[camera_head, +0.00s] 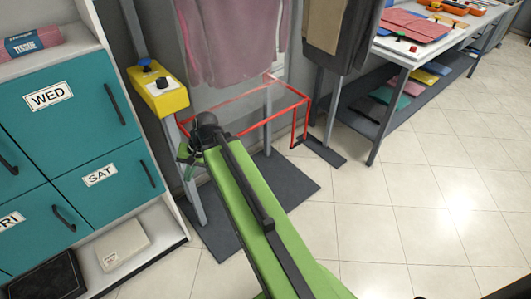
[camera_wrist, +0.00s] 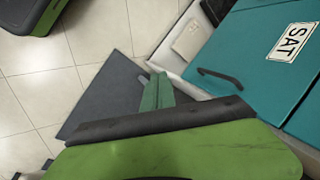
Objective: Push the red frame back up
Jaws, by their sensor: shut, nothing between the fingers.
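The red frame (camera_head: 258,122) is a thin-barred rectangle in the head view. It stands out from the grey-post stand below the hanging pink garment, with short red legs down at its right end. My arm's dark wrist joint covers part of its near left side. My gripper (camera_head: 186,158) is small and partly hidden at the end of my green arm, low beside the frame's left end and the left post. I cannot tell whether it touches the frame. In the wrist view my gripper (camera_wrist: 158,80) points down over the dark mat, shut and empty. The red frame does not show there.
A yellow control box (camera_head: 158,90) with knobs is on the left post. Teal drawers (camera_head: 85,125) stand close at the left. A dark mat (camera_head: 285,185) lies under the stand. A table (camera_head: 440,45) with coloured items is at the right. The tiled floor (camera_head: 410,190) is clear.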

